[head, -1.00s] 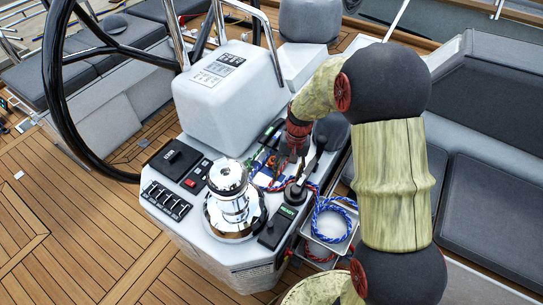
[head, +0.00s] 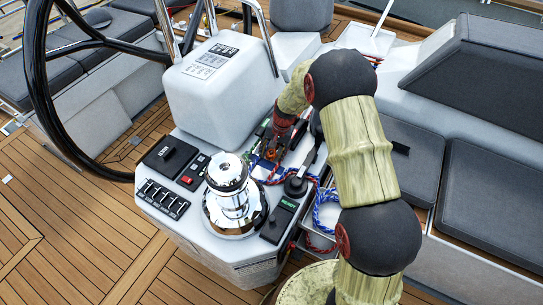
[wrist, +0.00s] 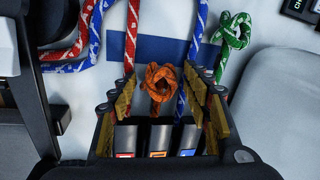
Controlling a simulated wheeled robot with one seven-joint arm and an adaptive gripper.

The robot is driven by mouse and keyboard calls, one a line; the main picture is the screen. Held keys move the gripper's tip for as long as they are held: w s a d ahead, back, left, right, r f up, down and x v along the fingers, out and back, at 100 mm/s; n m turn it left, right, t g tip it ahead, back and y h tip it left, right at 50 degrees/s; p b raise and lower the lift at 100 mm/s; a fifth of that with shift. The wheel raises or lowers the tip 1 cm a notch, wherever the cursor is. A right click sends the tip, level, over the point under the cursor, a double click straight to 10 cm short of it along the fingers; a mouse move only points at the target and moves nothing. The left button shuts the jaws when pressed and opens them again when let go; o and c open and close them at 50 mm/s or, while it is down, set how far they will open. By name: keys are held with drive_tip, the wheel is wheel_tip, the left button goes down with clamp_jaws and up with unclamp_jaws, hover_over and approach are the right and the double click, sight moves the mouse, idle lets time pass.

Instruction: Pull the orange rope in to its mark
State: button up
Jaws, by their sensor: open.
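In the wrist view an orange rope (wrist: 160,83) ends in a bunched knot just above the middle of the picture. My gripper (wrist: 162,92) is open, with its finger pads to the left and right of this knot. I cannot tell whether either pad touches it. Below the knot sit three dark rope clutches (wrist: 157,137) with red, orange and blue labels. In the head view my gripper (head: 270,150) is low over the console, behind the winch, and the orange rope is hard to make out there. The rope's mark cannot be picked out.
A chrome winch (head: 230,190) stands in front of my gripper, with a black lever (head: 297,184) to its right. Red (wrist: 132,35), blue (wrist: 196,35) and green (wrist: 234,32) ropes run close by. A blue rope coil (head: 327,208) hangs at the console's right side.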

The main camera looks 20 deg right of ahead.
drive_tip(key=shift+a+f, duration=0.1)
drive_tip(key=shift+f, duration=0.45)
drive_tip(key=shift+c, duration=0.4)
drive_tip(key=c, duration=1.1)
clamp_jaws()
